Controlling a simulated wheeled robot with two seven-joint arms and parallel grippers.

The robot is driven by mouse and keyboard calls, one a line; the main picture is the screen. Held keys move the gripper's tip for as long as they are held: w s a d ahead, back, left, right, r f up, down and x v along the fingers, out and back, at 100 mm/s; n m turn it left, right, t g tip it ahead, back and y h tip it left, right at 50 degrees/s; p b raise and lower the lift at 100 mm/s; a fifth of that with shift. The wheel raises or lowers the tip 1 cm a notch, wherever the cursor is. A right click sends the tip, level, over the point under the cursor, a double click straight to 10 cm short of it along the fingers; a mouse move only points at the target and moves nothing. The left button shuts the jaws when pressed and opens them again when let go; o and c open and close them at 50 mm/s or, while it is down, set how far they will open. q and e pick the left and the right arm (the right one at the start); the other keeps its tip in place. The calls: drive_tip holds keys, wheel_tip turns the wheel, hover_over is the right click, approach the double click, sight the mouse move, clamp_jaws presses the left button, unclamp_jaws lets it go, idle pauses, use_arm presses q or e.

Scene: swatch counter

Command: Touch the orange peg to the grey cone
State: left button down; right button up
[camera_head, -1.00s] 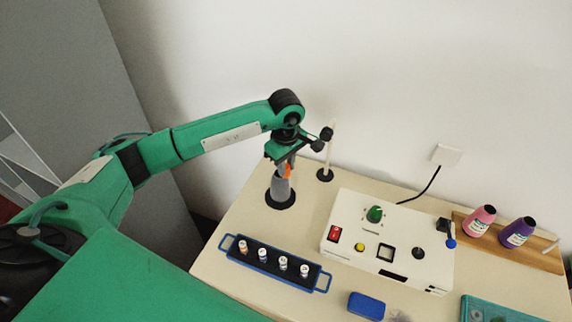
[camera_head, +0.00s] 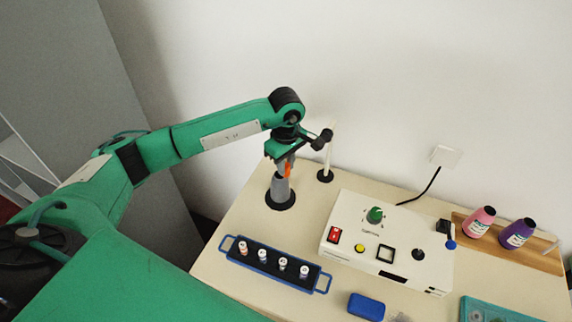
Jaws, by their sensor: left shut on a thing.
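The grey cone (camera_head: 280,190) stands upright on a black round base at the back left of the counter. My left gripper (camera_head: 287,160) is directly above it, pointing down, and is shut on the orange peg (camera_head: 289,166). Only a small part of the peg shows between the fingers. The peg is at the top of the cone; I cannot tell from this view whether they touch. My right gripper is not in view.
A white post (camera_head: 328,160) on a black base stands close right of the cone. A white control box (camera_head: 390,240) is further right. A blue rack (camera_head: 275,263) with several small vials is in front.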

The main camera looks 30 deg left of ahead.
use_arm(q)
drive_tip(key=shift+r+p, duration=0.55)
drive_tip(key=shift+r, duration=1.45)
